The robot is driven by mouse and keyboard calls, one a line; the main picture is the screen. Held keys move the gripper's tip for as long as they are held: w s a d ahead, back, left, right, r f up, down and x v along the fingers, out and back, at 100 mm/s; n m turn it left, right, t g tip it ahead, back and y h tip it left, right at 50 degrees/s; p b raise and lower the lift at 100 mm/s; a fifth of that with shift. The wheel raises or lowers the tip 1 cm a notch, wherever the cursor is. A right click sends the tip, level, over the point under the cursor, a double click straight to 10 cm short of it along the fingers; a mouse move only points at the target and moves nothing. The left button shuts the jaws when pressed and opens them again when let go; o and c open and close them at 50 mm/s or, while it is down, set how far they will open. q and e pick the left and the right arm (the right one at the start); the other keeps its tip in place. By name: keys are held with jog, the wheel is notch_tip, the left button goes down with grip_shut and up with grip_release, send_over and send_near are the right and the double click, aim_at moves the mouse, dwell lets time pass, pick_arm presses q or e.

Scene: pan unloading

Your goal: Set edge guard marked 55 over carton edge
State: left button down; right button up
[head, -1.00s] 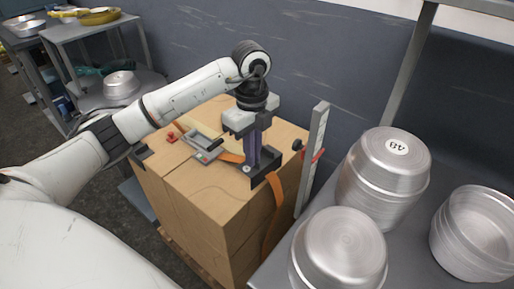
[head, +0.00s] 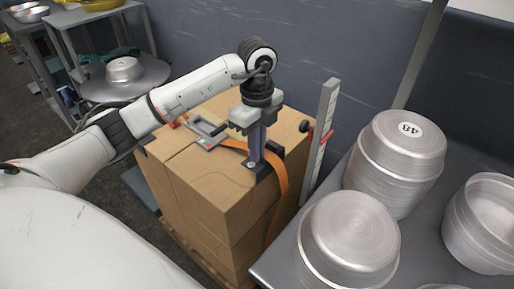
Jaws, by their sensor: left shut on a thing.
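The brown carton (head: 190,179) stands in the middle of the head view, with an orange strap (head: 281,190) running over its top and down its right side. My left gripper (head: 256,158) points down at the carton's right top edge. It is shut on a dark edge guard (head: 263,172), which is at that edge, close to the strap. A small pale round mark shows by the guard, too small to read. The fingers hide part of the guard, and I cannot tell whether it is fully seated. My right gripper is not in view.
A grey metal buckle (head: 206,133) lies on the carton top. A grey upright post (head: 321,140) with a red clamp stands just right of the carton. Stacked metal pans (head: 394,165) fill the table at right.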

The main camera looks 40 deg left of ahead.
pick_arm(q)
jog(key=shift+f+b, duration=0.45)
jog(key=shift+f, duration=0.25)
jog(key=shift+f+b, duration=0.5)
jog(key=shift+f, duration=0.2)
jog(key=shift+f+b, duration=0.5)
jog(key=shift+f, duration=0.4)
jog(key=c, duration=1.8)
grip_release()
jog(key=shift+c, duration=0.2)
notch_tip(320, 180, up, 10)
jog(key=shift+f+p, duration=0.15)
jog(key=shift+p, duration=0.5)
jog(key=shift+r, duration=0.3)
